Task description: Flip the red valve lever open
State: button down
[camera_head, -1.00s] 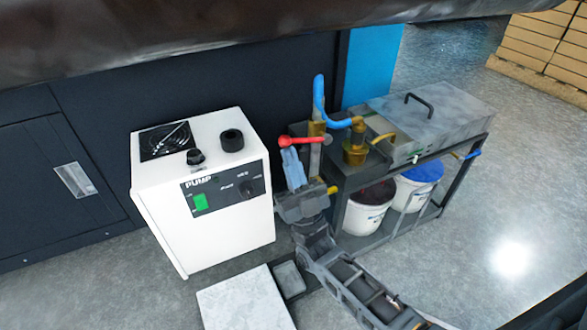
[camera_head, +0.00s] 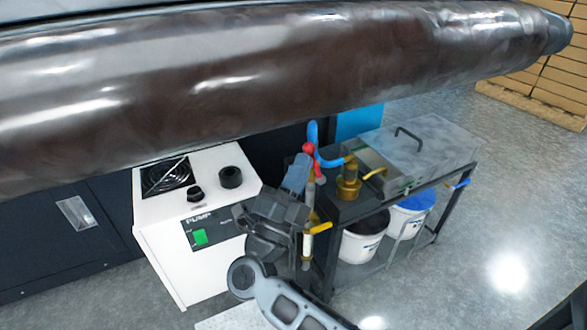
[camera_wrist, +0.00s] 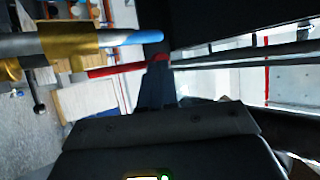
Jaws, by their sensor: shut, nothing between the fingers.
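The red valve lever (camera_head: 318,171) is on the pipework beside the metal cart, below the blue hose. Its round red knob (camera_head: 308,148) points up and away from me in the head view. My gripper (camera_head: 302,158) is shut and empty, with its fingertips right at the knob end. In the wrist view, the red lever (camera_wrist: 118,70) runs from the brass pipe side to my fingertips (camera_wrist: 157,66). They look in contact or nearly so; I cannot tell which. The fingers partly hide the lever's end.
A white pump unit (camera_head: 160,235) stands left of my gripper. A big dark roll (camera_head: 260,80) spans overhead. The cart (camera_head: 440,177) stands at right, with brass fittings (camera_head: 348,180) on top and white buckets (camera_head: 362,240) below. Grey floor at right is open.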

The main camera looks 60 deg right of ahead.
jog(key=shift+s+d+r+m+g+y+p, duration=0.4)
jog(key=shift+d+r+m+y+p, duration=0.1)
jog(key=shift+d+m+y+p, duration=0.25)
jog(key=shift+s+d+r+m+g+y+p, duration=0.45)
jog(key=shift+m+p, duration=0.1)
jog(key=shift+p, duration=0.3)
